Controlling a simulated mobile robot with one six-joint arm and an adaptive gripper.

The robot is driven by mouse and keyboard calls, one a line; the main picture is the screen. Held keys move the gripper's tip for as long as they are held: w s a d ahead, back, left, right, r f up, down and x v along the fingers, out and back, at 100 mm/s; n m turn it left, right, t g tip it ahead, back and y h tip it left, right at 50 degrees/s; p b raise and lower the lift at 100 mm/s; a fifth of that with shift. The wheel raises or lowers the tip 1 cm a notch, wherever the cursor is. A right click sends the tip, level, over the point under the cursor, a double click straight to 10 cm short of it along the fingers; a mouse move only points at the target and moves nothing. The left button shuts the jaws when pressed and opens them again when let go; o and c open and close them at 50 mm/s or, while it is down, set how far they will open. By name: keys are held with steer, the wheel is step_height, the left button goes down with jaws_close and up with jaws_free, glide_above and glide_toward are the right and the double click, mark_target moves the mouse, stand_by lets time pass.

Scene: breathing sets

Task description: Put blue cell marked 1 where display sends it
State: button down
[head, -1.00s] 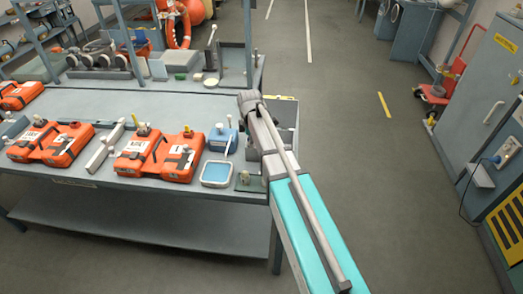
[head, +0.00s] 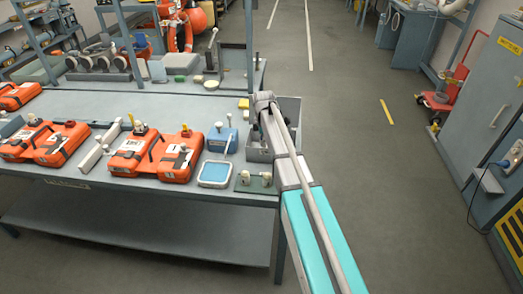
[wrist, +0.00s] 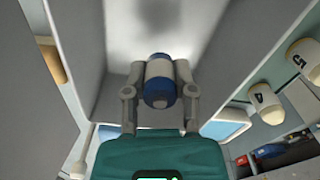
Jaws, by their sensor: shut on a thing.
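In the wrist view my gripper (wrist: 158,85) is shut on the blue cell (wrist: 158,68), which has a pale band around its middle and blue ends. No number shows on it. The cell is held over the inside of a grey open bin (wrist: 70,35), apart from the bin's floor as far as I can tell. In the head view the bin (head: 290,112) stands at the table's right end, with my arm's end over it; the fingers and cell are mostly hidden there. I cannot make out a readable display.
White cells marked 4 (wrist: 265,103) and 5 (wrist: 304,58) lie beside the bin. A blue-lined tray (head: 215,173) and blue box (head: 222,138) stand left of it. Orange breathing sets (head: 155,155) fill the table's front. Open floor lies to the right.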

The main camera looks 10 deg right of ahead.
stand_by(0.3)
steer(key=shift+w+d+f+b, duration=0.15)
steer(key=shift+w+f+b, duration=0.05)
steer(key=shift+f+b, duration=0.25)
steer(key=shift+w+d+f+b, duration=0.1)
steer(key=shift+w+f+b, duration=0.05)
steer(key=shift+f+b, duration=1.4)
steer(key=shift+c, duration=2.2)
jaws_free()
steer(key=shift+f, duration=0.1)
step_height(320, 180, up, 12)
steer(key=p, duration=1.2)
